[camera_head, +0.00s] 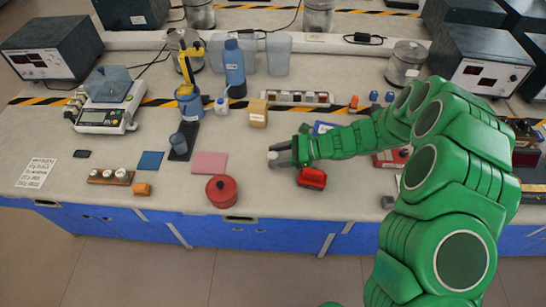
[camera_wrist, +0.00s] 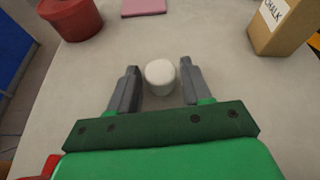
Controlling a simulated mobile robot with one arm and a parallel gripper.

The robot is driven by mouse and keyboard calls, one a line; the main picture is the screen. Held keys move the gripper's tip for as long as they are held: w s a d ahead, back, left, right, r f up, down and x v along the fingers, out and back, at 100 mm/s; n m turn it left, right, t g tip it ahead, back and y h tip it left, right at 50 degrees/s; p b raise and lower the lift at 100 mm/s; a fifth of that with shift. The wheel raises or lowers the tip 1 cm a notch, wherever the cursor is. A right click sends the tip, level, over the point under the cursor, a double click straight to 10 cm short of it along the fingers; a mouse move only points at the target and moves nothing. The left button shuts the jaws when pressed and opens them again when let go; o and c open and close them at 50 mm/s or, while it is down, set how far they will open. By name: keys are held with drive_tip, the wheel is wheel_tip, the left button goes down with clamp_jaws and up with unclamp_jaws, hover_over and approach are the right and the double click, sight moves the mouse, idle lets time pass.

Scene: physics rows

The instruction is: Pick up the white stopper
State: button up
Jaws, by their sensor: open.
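The white stopper (camera_wrist: 160,76) is a small rounded white piece on the light bench top. In the wrist view it lies between the tips of my gripper's two grey fingers, with a gap on each side. My gripper (camera_wrist: 160,88) is open and does not hold it. In the head view my gripper (camera_head: 276,156) reaches in from the right, low over the bench, and the stopper (camera_head: 272,155) shows as a small pale spot at the fingertips, partly hidden by them.
A pink mat (camera_head: 209,162) lies to the left. A chalk box (camera_head: 258,113) stands behind. The bench's front edge is near.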

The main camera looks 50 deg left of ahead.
drive_tip(key=shift+c, duration=0.5)
drive_tip(key=c, duration=0.7)
